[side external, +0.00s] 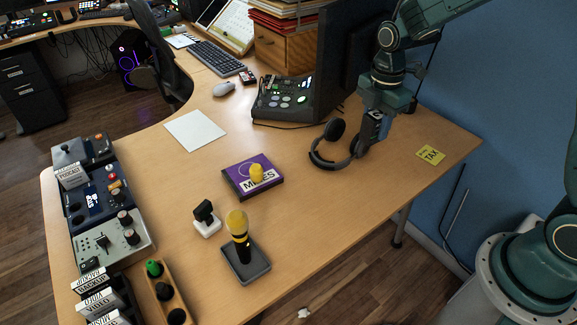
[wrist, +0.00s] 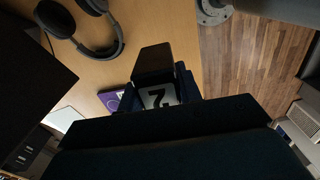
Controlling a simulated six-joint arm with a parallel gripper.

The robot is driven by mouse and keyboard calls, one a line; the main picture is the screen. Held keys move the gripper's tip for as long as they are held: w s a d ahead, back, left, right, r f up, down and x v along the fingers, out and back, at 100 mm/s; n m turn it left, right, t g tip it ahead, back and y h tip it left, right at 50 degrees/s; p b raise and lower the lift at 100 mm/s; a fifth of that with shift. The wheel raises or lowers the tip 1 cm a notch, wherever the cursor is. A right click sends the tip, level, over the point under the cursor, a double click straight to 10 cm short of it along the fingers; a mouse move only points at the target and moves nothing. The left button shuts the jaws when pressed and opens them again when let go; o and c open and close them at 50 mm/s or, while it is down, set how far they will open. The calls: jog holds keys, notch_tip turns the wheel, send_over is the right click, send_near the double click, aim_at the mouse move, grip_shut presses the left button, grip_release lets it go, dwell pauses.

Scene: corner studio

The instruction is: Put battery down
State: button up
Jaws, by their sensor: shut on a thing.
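My gripper (side external: 374,130) points down over the right part of the desk, beside the headphones in the side view. It is shut on the battery (wrist: 156,70), a dark block with a pale label bearing a black character that looks like a 2. In the side view the battery (side external: 375,124) shows only as a small dark piece with a pale patch between the jaws, partly hidden by them. Whether its lower end touches the desk (side external: 335,215) I cannot tell.
Black headphones (side external: 316,159) lie left of my gripper, with a monitor (side external: 340,60) behind. A yellow note (side external: 430,154) lies to the right. A purple box (side external: 235,187) with a yellow piece on it and a microphone (side external: 238,223) stand further left. Bare desk lies in front.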

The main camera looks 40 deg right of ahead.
jog(key=s+d, duration=0.1)
jog(key=d, duration=0.6)
jog(key=shift+n, duration=0.3)
notch_tip(320, 180, down, 16)
jog(key=shift+d, duration=0.1)
jog(key=shift+s+f, duration=0.1)
jog(key=shift+f, duration=1.8)
jog(key=shift+f, duration=0.15)
jog(key=o, duration=1.2)
